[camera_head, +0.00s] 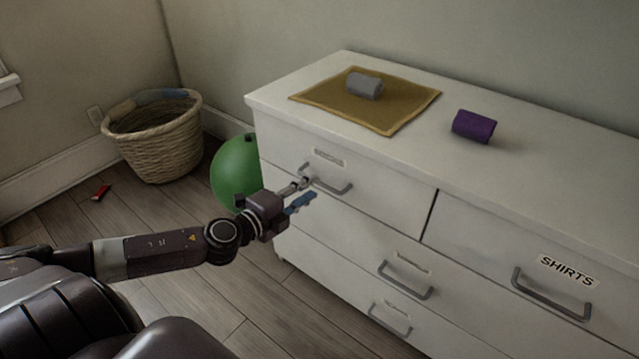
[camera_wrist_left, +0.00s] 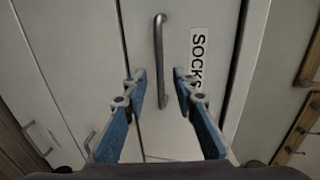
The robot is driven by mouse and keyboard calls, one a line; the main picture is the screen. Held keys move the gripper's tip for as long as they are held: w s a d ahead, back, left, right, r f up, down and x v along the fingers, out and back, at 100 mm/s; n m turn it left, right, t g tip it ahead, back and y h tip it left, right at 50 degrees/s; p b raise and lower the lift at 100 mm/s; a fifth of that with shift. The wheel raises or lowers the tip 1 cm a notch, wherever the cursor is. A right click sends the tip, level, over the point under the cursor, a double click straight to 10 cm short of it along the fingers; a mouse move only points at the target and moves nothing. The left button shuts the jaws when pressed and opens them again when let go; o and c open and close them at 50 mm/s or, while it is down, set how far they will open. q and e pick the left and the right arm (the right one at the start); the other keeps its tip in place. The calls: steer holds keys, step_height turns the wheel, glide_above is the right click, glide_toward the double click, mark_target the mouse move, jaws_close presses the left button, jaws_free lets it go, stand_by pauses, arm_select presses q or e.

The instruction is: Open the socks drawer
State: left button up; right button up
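The socks drawer (camera_head: 385,200) is the upper left drawer of the white dresser and looks shut. Its "SOCKS" label (camera_wrist_left: 196,60) is readable in the left wrist view. Its grey bar handle (camera_head: 332,187) also shows in the left wrist view (camera_wrist_left: 158,60). I cannot tell whether the fingertips reach past the bar. My right gripper is not in view.
The dresser top (camera_head: 415,175) holds a tan mat (camera_head: 410,102) with a grey roll (camera_head: 364,86), and a purple roll (camera_head: 474,126). A shirts drawer (camera_head: 480,250) is to the right. A green ball (camera_head: 234,170) and wicker basket (camera_head: 160,145) stand left of the dresser.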

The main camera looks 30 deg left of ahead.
mark_target(319, 183)
arm_select(q)
steer(key=shift+x, duration=2.4)
steer(key=shift+c, duration=0.2)
jaws_close()
